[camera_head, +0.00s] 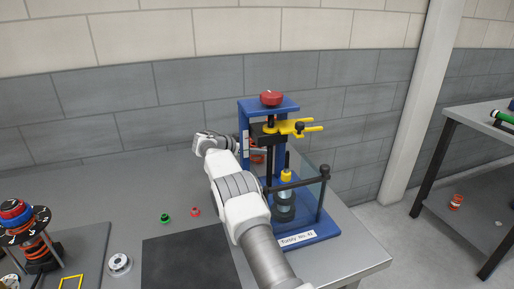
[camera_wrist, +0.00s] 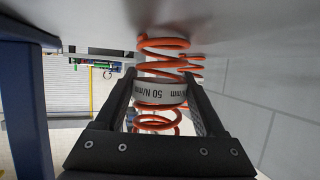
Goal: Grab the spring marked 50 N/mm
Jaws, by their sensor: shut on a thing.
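The spring marked 50 N/mm (camera_wrist: 157,107) is an orange coil with a white label band, seen in the wrist view between the two dark fingers. The label text appears upside down. My gripper (camera_wrist: 162,88) is shut on the spring around its label band. In the head view, a small orange-red patch (camera_head: 257,158) shows behind the blue press frame at the end of my arm; it looks like the held spring. The fingers there are mostly hidden by the press. More orange coils (camera_wrist: 191,66) show behind the spring in the wrist view; I cannot tell whether they are a separate spring.
A blue press (camera_head: 268,105) with a red knob, yellow clamp and clear guard stands right beside my arm. A dark mat (camera_head: 190,262), small green (camera_head: 165,218) and red (camera_head: 195,212) parts, and a spring carousel (camera_head: 25,222) lie on the left. The back left table is clear.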

